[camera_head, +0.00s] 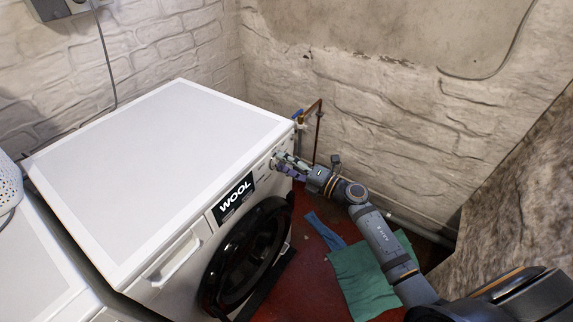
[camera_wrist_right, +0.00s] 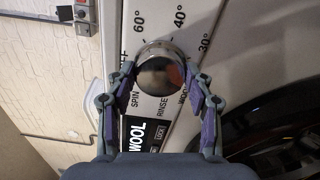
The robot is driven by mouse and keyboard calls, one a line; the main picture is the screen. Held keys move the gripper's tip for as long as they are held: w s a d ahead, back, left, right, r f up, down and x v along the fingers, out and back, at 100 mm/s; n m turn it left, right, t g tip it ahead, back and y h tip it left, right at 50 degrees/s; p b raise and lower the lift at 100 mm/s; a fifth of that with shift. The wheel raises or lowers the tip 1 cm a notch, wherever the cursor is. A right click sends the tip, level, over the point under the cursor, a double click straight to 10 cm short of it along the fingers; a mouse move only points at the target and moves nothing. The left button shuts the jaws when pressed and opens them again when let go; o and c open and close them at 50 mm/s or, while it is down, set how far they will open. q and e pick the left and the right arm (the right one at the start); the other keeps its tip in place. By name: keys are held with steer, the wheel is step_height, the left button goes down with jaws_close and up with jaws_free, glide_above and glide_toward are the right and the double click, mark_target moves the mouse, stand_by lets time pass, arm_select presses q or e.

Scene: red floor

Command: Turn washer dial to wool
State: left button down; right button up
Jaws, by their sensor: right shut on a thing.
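The white washer (camera_head: 160,150) stands against the brick wall, with its front facing right and down in the head view. Its round silver dial (camera_wrist_right: 160,75) sits in a ring of labels such as 60°, 40°, 30°, RINSE and SPIN. I cannot tell where the dial points. The black display (camera_head: 233,198) reads WOOL and also shows in the wrist view (camera_wrist_right: 147,135). My right gripper (camera_head: 279,160) is at the panel's far end; in the wrist view its fingers (camera_wrist_right: 160,72) are shut on the dial from both sides. My left gripper is out of view.
The black round door (camera_head: 245,258) is below the panel. Green cloth (camera_head: 362,280) and blue cloth (camera_head: 325,231) lie on the red floor under my right arm. Pipes (camera_head: 318,130) run along the wall beyond the washer. A rough wall (camera_head: 520,200) is close on the right.

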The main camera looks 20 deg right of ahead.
steer(key=shift+f, duration=0.1)
steer(key=o, duration=1.2)
steer(key=v, duration=1.2)
